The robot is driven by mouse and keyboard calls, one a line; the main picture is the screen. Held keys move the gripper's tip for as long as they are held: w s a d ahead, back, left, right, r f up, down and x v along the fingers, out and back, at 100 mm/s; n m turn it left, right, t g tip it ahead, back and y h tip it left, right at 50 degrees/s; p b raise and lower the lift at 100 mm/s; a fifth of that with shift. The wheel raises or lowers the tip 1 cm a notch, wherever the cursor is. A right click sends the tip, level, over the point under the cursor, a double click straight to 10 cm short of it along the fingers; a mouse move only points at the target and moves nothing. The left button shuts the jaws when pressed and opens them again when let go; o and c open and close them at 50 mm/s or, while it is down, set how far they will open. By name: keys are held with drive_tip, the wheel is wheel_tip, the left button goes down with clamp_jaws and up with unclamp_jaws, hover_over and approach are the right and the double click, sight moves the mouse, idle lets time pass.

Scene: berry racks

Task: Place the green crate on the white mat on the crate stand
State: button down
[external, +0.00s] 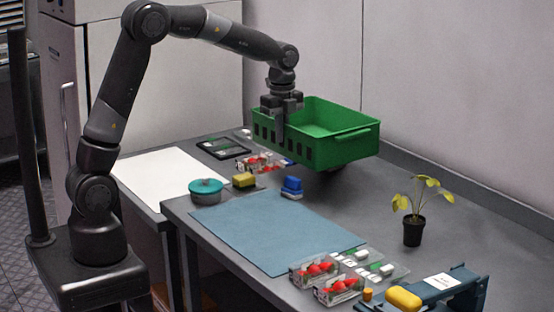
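The green crate (340,150) is empty and hangs level above the back of the grey table, with a dark shadow under it. My gripper (281,128) points down at the crate's left end and is shut on its wall; the inner finger is partly hidden. The white mat (170,178) lies flat and bare at the left, on the crate stand (148,215), which adjoins the grey table. The crate is to the right of the mat, well apart from it.
Between crate and mat are a teal-lidded pot (206,192), a yellow block (244,180), a blue block (292,188), berry punnets (262,164) and a dark tray (222,147). A blue mat (280,230) is mostly clear. A potted plant (414,230) stands right.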

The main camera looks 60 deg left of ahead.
drive_tip(key=s+a+f, duration=0.1)
drive_tip(key=s+a, duration=0.3)
drive_tip(key=a, duration=0.5)
drive_tip(key=s+a+f, duration=0.1)
drive_tip(key=s+a, duration=0.3)
drive_tip(key=a, duration=0.5)
hover_over(140, 183)
drive_tip(key=shift+f, duration=7)
drive_tip(key=shift+f, duration=0.15)
drive_tip(key=c, duration=1.6)
unclamp_jaws()
drive_tip(key=shift+c, duration=0.2)
